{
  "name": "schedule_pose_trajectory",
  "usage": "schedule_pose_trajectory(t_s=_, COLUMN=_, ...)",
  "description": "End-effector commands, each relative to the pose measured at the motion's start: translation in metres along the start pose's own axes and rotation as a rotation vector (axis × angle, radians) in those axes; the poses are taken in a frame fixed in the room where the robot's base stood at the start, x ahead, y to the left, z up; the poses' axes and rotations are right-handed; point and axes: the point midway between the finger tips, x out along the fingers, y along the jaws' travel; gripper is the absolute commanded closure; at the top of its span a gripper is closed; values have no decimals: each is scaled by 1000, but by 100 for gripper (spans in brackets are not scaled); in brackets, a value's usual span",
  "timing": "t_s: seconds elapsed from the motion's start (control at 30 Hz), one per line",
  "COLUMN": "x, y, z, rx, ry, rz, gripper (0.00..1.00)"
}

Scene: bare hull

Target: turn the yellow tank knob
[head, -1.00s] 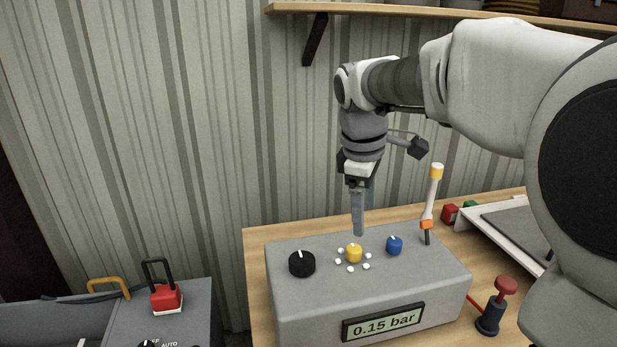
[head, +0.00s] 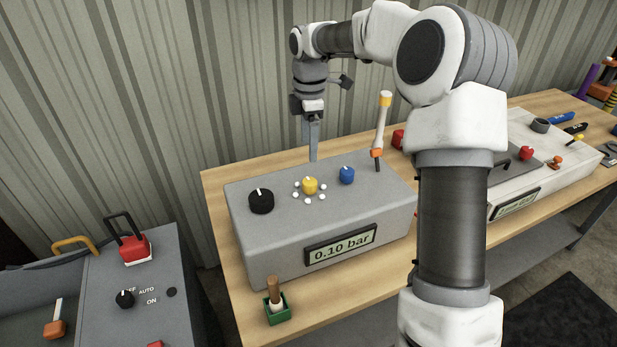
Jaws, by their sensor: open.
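The yellow tank knob (head: 310,185) is on top of a grey box (head: 240,215), with a ring of small white dots around it. It has a pale pointer line. My gripper (head: 313,158) points down just above and behind the knob in the picture. Its fingers look apart from the knob and hold nothing that I can see. The display (head: 341,246) on the front of the box reads 0.10 bar.
A black knob (head: 261,201) is left of the yellow one and a blue knob (head: 347,175) right. A lever (head: 381,130) with a yellow tip stands at the back right. A green block with a wooden handle (head: 277,308) is at the table's front edge. A grey cabinet (head: 140,290) stands left.

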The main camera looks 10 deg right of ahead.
Motion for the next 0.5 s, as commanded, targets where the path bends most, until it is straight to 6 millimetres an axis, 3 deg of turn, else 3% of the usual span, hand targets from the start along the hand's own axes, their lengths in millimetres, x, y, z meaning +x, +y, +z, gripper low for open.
schedule_pose_trajectory(t_s=0.3, x=70, y=-1, z=0, rx=1, ry=0, rz=-4, gripper=21)
schedule_pose_trajectory(t_s=0.5, x=100, y=0, z=0, rx=2, ry=0, rz=-2, gripper=21)
